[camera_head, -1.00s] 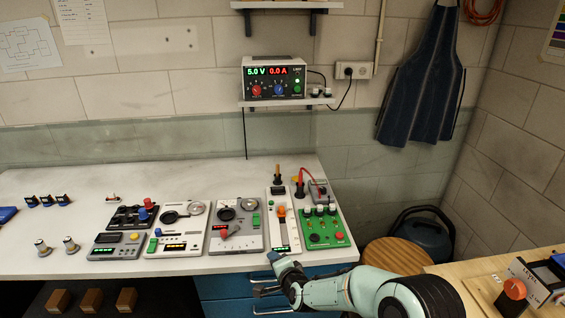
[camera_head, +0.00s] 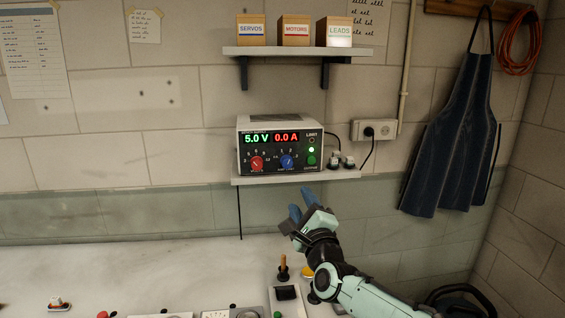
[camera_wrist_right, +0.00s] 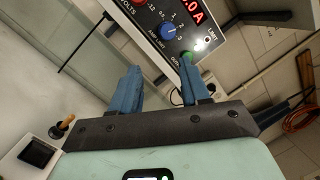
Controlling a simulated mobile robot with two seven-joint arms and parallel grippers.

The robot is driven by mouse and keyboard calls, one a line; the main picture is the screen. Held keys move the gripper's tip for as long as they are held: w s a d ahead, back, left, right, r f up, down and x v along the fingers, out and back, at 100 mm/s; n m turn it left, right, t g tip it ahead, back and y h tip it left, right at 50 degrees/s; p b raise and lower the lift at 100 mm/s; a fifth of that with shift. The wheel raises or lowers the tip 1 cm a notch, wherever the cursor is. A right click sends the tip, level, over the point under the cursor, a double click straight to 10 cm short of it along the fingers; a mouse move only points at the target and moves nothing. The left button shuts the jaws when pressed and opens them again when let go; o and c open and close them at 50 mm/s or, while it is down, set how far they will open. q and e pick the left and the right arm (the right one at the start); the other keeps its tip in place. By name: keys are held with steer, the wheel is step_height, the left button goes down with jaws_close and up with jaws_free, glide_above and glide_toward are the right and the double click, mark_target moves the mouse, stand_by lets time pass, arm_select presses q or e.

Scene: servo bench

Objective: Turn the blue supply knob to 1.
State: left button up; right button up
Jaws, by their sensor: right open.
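The power supply (camera_head: 262,128) stands on a wall shelf and reads 5.0 V and 0.0 A. Its blue knob (camera_head: 287,162) is on the front panel, right of the red knob (camera_head: 257,163). The blue knob also shows in the right wrist view (camera_wrist_right: 168,30), with small scale numbers around it; its exact setting is too small to tell. My right gripper (camera_head: 303,207) is below the supply and apart from it. In the right wrist view its blue fingers (camera_wrist_right: 160,85) are spread with nothing between them. My left gripper is not in view.
The shelf (camera_head: 300,178) under the supply has a front edge just above my right gripper. Small items and a wall socket (camera_head: 375,130) with a cable are to the right. A bench (camera_head: 150,275) with devices lies below. An upper shelf (camera_head: 297,51) holds three boxes.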

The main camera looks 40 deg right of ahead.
mark_target(288, 165)
steer(key=p+x, duration=0.1)
steer(key=x, duration=0.3)
steer(key=r+p+x, duration=0.1)
steer(key=p+x, duration=0.1)
steer(key=x, duration=0.2)
steer(key=p+x, duration=0.2)
steer(key=x, duration=0.2)
steer(key=shift+d+r, duration=0.25)
steer(key=shift+r, duration=0.05)
steer(key=shift+w+d+p, duration=0.2)
steer(key=shift+w+p, duration=0.1)
steer(key=shift+w, duration=0.2)
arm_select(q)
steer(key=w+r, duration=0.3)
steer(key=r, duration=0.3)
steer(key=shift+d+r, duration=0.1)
arm_select(e)
steer(key=shift+s, duration=0.1)
steer(key=c, duration=0.8)
